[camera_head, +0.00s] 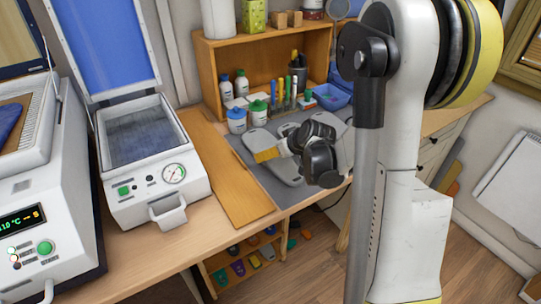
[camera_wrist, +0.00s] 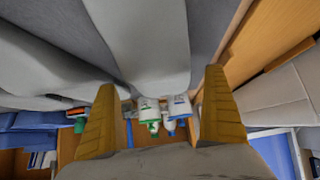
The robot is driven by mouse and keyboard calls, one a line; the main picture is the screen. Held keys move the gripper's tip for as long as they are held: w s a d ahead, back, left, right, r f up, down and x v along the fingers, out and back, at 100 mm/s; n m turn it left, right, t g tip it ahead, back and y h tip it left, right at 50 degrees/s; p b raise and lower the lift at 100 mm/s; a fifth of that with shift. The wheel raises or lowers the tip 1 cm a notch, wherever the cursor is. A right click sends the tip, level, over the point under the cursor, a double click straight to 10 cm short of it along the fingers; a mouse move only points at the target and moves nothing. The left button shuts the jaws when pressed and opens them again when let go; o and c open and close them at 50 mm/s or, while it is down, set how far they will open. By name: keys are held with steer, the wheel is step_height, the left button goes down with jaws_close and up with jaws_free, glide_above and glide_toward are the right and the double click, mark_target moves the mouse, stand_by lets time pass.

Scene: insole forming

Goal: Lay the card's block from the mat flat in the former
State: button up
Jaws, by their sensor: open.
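Several grey, sole-shaped blocks lie on the dark grey mat (camera_head: 242,150); one block (camera_head: 286,172) is at its front and another (camera_head: 256,138) farther back. My gripper (camera_head: 266,155) is low over the mat, close to these blocks. In the wrist view its two yellow fingers (camera_wrist: 160,92) are spread, with a grey block (camera_wrist: 140,45) beyond and between them and nothing gripped. A second block (camera_wrist: 45,70) is at the left there. I take the white machine with the pressure gauge as the former (camera_head: 180,200); its blue-sheeted lid (camera_head: 108,40) stands open and its bed looks empty. I cannot make out a card.
A white heater (camera_head: 60,215) with a lit display stands at the far left, a blue piece on top. A wooden board (camera_head: 225,170) lies between the former and the mat. Behind the mat are lidded jars (camera_head: 236,120), bottles, pens and a wooden shelf (camera_head: 212,75).

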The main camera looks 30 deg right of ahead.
steer(key=b+x, duration=0.1)
steer(key=x, duration=0.3)
steer(key=shift+w+f+b, duration=0.2)
steer(key=shift+w+b, duration=0.2)
steer(key=shift+r, duration=0.1)
steer(key=c, duration=1.1)
steer(key=shift+c, duration=0.5)
steer(key=shift+r, duration=0.1)
